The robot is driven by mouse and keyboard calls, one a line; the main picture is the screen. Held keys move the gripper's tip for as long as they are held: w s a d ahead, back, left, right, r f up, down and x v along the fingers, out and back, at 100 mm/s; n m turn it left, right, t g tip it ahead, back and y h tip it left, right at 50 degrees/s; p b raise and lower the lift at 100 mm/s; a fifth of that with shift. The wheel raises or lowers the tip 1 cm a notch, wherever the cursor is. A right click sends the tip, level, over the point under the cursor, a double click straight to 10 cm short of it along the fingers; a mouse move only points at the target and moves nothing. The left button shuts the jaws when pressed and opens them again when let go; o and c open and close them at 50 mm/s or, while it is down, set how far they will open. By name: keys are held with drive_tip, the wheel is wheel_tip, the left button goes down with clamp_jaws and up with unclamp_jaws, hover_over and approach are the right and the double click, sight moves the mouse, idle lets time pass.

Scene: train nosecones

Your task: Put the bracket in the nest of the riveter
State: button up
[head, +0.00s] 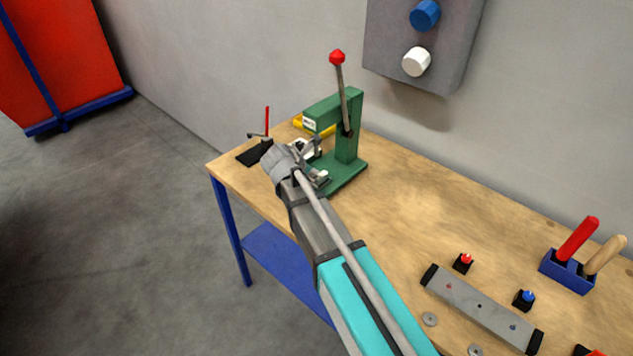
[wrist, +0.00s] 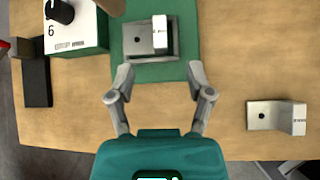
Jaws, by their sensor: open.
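The green riveter (head: 347,130) stands at the far end of the bench, its red-knobbed lever up. In the wrist view its green base (wrist: 162,72) carries a grey nest (wrist: 126,42) with dark sides. A similar silver bracket (wrist: 270,116) lies on the bench to the right. My gripper (wrist: 160,82) is open and empty, fingers spread before the nest. It shows in the head view (head: 312,163), where the arm hides part of the bench.
A white box with a black knob (wrist: 75,28) stands left of the base, and a dark strip (wrist: 38,72) lies beyond it. In the head view a grey bar (head: 478,308), a blue tool holder (head: 567,273) and small parts occupy the near right. The middle bench is clear.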

sight(322, 174)
drive_tip(key=shift+b+x, duration=1.2)
drive_tip(key=shift+x, duration=0.95)
drive_tip(key=b+x, duration=0.2)
drive_tip(key=x, duration=0.1)
drive_tip(key=shift+a+f+b, duration=0.1)
drive_tip(key=shift+f+b, duration=0.15)
drive_tip(key=shift+b, duration=0.05)
drive_tip(key=shift+b+x, duration=0.55)
drive_tip(key=shift+x, duration=0.4)
drive_tip(key=shift+r, duration=0.1)
drive_tip(key=shift+c, duration=0.3)
clamp_jaws()
